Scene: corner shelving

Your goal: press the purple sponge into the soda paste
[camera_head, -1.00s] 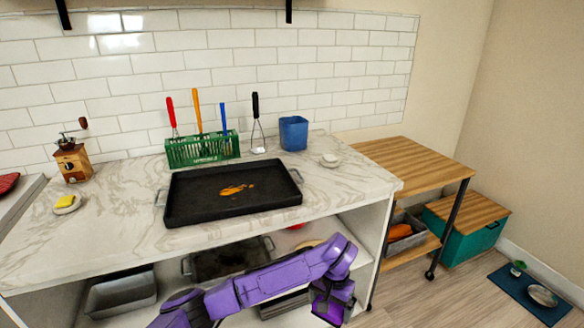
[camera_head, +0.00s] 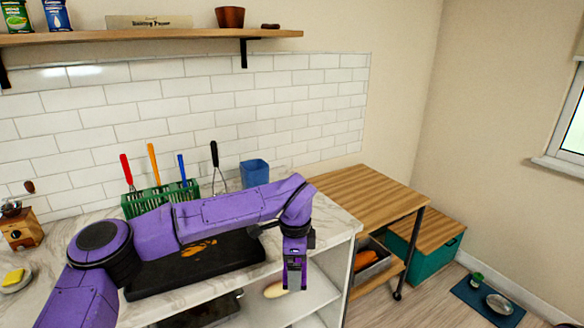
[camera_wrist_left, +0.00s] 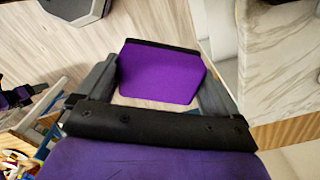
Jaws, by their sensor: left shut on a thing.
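The black tray (camera_head: 150,282) on the counter holds an orange-brown smear (camera_head: 198,248). My left arm covers part of the tray and the counter behind it. I cannot make out anything that is clearly soda paste. My right gripper is not in view.
A green rack (camera_head: 133,206) with utensils and a blue container (camera_head: 254,172) stand at the back. A yellow sponge (camera_head: 13,276) lies on a dish at the left. A wooden cart (camera_head: 375,195) stands right of the counter. A blue mat (camera_head: 480,298) lies on the floor.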

